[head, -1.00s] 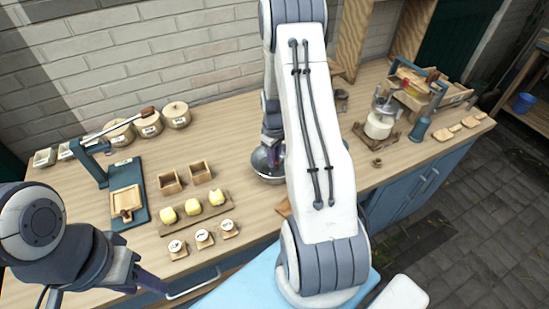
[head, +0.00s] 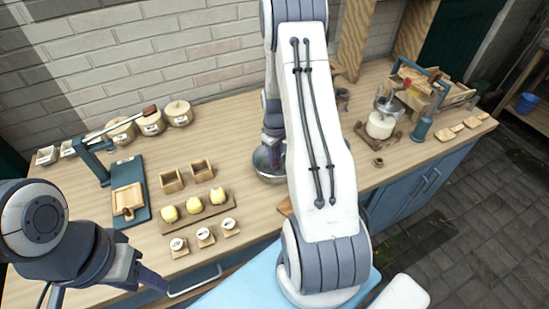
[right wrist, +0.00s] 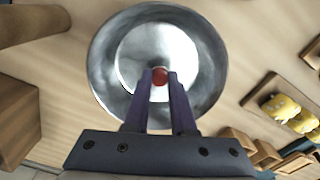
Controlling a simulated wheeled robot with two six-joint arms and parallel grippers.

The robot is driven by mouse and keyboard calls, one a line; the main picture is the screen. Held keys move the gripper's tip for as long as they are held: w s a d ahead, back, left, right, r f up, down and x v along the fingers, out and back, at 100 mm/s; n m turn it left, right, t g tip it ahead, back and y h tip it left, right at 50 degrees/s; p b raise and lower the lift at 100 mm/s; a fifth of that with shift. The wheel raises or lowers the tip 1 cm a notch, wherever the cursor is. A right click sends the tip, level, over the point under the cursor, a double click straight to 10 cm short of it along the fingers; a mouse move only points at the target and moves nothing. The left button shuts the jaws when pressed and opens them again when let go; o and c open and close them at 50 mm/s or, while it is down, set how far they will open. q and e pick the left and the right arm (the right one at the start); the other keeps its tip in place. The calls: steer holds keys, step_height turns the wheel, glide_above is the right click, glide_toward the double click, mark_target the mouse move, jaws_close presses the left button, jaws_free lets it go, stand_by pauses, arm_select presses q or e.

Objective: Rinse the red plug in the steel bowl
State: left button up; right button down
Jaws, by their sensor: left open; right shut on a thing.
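The steel bowl (head: 264,170) stands on the wooden worktop, partly hidden behind my right arm. It fills the upper middle of the right wrist view (right wrist: 104,68), with a pale round surface inside it. My right gripper (right wrist: 160,78) is shut on the red plug (right wrist: 160,75) and holds it over the middle of the bowl; I cannot tell how deep it is. In the head view my right gripper (head: 272,148) is at the bowl and the plug is hidden. My left gripper (head: 112,294) is open and empty at the worktop's front edge, lower left.
A board with yellow lumps (head: 195,206), small wooden boxes (head: 172,181) and labelled blocks (head: 205,236) lie left of the bowl. A blue lever press (head: 130,195) stands further left.

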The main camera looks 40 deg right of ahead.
steer(key=shift+d, duration=0.15)
steer(key=shift+a, duration=0.3)
stand_by(0.4)
steer(key=shift+r, duration=0.1)
steer(key=shift+r+p, duration=3.05)
steer(key=shift+r, duration=0.65)
step_height(320, 180, up, 4)
steer(key=p, duration=0.3)
